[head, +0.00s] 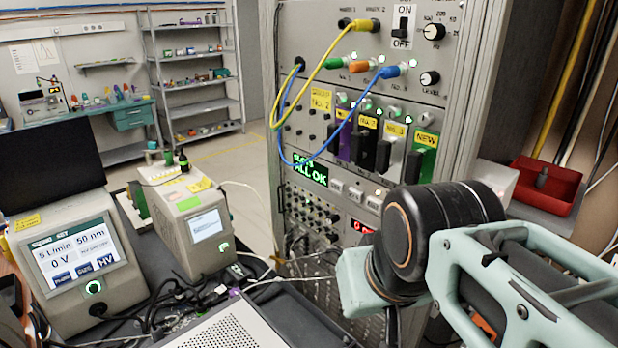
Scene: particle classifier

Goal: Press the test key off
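The tall instrument rack (290,70) stands in the middle. No key on it carries a label that I can read as "test". A black ON/OFF rocker switch (402,25) is at its top right; its position is hard to tell. Small pale keys (355,193) sit in a row beside a green display (309,170) reading "ALL OK". My arm crosses the lower right, in front of the lower rack, and covers part of it. My gripper is not visible.
Yellow and blue cables (312,75) hang across the rack front. Two instruments with screens, a large one (75,265) and a smaller one (200,230), stand at left among loose cables. A red bin (546,190) is at right. Open floor lies behind, before grey shelves (200,85).

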